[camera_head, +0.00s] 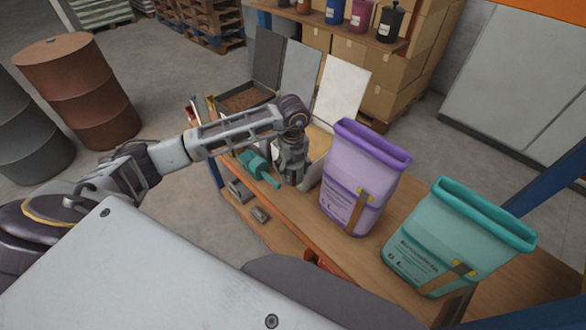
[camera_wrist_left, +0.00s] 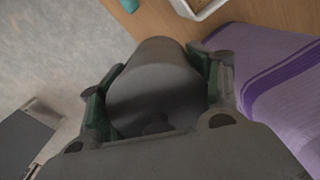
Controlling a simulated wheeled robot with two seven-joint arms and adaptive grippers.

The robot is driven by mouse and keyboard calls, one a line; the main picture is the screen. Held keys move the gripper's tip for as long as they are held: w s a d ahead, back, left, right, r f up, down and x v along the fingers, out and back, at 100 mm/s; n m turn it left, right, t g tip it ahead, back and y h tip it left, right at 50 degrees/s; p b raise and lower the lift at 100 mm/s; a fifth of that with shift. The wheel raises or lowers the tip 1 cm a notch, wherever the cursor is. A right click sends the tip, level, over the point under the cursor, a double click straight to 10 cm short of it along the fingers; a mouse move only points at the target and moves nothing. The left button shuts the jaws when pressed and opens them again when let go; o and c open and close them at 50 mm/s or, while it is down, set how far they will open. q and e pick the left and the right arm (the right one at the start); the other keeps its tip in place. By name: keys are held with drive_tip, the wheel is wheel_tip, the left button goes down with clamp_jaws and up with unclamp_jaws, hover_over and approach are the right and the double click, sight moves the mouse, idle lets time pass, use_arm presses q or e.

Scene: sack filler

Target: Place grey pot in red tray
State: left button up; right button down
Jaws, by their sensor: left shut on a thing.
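My left gripper (camera_head: 292,178) is over the front edge of the wooden bench, left of the purple sack. In the left wrist view, the left gripper (camera_wrist_left: 155,90) is shut on the grey pot (camera_wrist_left: 156,80), a dark rounded body between its two green-padded fingers. In the head view the pot is hidden or cannot be told apart from the gripper. I cannot make out a red tray for certain; a small red thing (camera_head: 322,262) shows below the bench edge. My right gripper is not in view.
A purple sack (camera_head: 362,180) stands close right of the gripper, and a teal sack (camera_head: 450,240) is farther right. A teal tool (camera_head: 258,168) lies left of the gripper. A dark-rimmed tray with brown filling (camera_head: 245,97) and upright panels (camera_head: 300,72) are behind.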

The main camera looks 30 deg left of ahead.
use_arm(q)
drive_tip(key=shift+m, duration=0.3)
idle(0.4)
